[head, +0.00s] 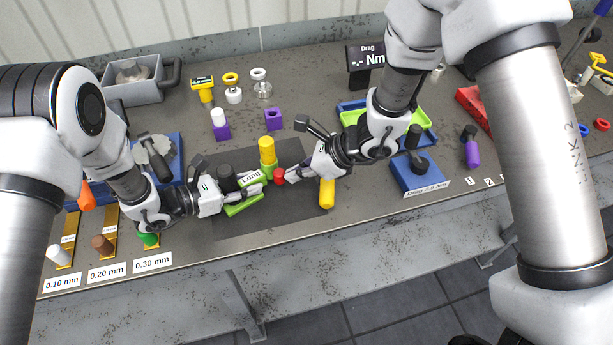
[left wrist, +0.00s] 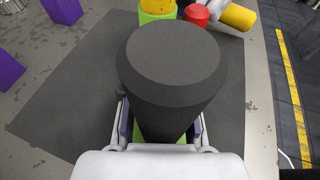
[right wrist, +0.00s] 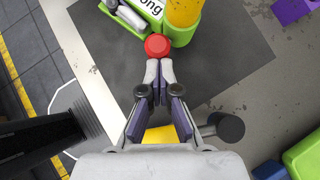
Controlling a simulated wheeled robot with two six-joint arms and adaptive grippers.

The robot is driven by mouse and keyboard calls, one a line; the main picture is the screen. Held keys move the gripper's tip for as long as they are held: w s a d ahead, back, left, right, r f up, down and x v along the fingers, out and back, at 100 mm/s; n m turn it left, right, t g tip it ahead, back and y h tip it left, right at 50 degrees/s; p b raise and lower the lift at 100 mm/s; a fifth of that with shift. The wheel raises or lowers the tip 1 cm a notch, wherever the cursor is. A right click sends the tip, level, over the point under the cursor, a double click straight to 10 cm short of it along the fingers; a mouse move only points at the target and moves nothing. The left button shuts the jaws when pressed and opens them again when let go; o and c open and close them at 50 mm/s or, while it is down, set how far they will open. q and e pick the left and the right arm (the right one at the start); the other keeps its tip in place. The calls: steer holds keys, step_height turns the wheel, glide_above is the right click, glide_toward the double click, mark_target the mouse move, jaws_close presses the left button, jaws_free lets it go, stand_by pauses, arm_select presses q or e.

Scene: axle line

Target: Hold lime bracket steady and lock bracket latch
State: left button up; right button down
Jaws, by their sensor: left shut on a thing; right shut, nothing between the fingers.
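The lime bracket (head: 243,207) sits on the dark mat with a "Long" label and a yellow cylinder (head: 267,146) upright at its far end. It also shows in the right wrist view (right wrist: 181,37). A red knob (head: 280,176), which looks like the latch, is at the bracket's right end and shows in the right wrist view (right wrist: 157,46). My left gripper (head: 258,189) is shut on the bracket; a black cylinder (left wrist: 172,65) hides much of the grip in the left wrist view. My right gripper (right wrist: 158,66) is shut and empty, its tips at the knob, apparently touching it.
A yellow-handled tool (head: 327,192) lies under my right gripper. Purple blocks (head: 273,119) stand behind the mat. A blue block (head: 418,173) labelled "Drag 2.5 Nm" and a blue tray with a lime insert (head: 429,137) are on the right. The front of the mat (head: 270,220) is clear.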

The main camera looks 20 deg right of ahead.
arm_select(q)
steer(key=shift+s+f, duration=0.1)
steer(key=shift+s, duration=0.05)
steer(key=shift+c, duration=0.4)
arm_select(e)
steer(key=d, duration=0.1)
steer(key=s+d, duration=0.2)
steer(key=d, duration=0.1)
steer(key=shift+r, duration=0.35)
steer(key=v, duration=0.9)
steer(key=shift+s+d, duration=0.1)
steer(key=shift+s, duration=0.05)
arm_select(q)
steer(key=o, duration=0.9)
steer(key=shift+o, duration=0.2)
